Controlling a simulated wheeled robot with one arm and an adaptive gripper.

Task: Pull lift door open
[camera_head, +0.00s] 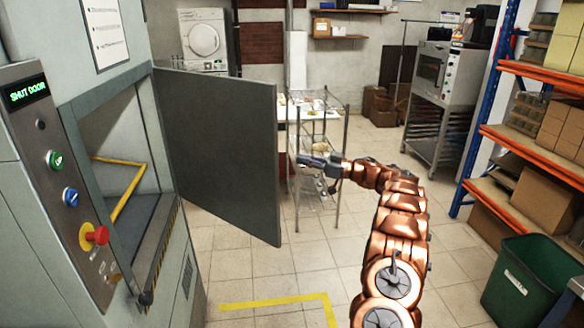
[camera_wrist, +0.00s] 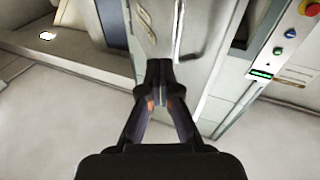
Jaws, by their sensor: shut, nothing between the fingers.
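The lift door (camera_head: 218,140) is a flat dark grey panel. In the head view it stands swung wide out from the lift's front, with the lift opening (camera_head: 118,150) uncovered to its left. My gripper (camera_head: 303,160) is just right of the door's free edge, its fingers pointing left. In the wrist view my gripper (camera_wrist: 159,72) has its fingertips together with nothing between them. A pale panel with a dark handle-like bar (camera_wrist: 203,42) lies beyond the fingertips there. I cannot tell whether the fingers touch the door.
The lift's control panel (camera_head: 62,185) has a green display reading "SHUT DOOR" and a red stop button (camera_head: 93,236). A wire rack (camera_head: 318,150) stands behind my gripper. Shelving (camera_head: 535,130) and a green bin (camera_head: 525,280) are at right. Tiled floor with yellow tape (camera_head: 275,302) is clear in front.

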